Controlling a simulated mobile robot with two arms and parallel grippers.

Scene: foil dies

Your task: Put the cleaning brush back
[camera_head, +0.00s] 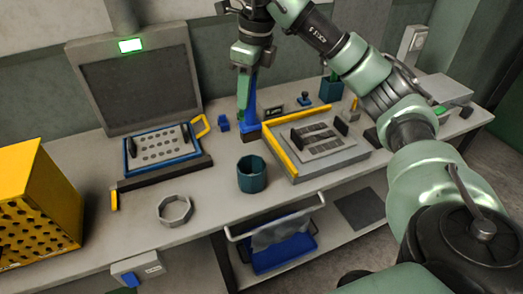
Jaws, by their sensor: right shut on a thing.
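My right gripper (245,92) reaches down from the top middle, its arm coming in from the right. It is shut on the blue handle of the cleaning brush (250,115). The brush is upright, with its brownish lower end close to the bench top, left of the yellow-edged grey plate. I cannot tell whether that end touches the bench. A dark teal open cup (252,182) stands in front of the brush, apart from it. My left gripper is not in view.
The grey die plate (318,160) with yellow edges is right. A yellow perforated bin (40,190) and a grey ring (174,209) are left. Small blue pieces (223,124) sit beside the brush.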

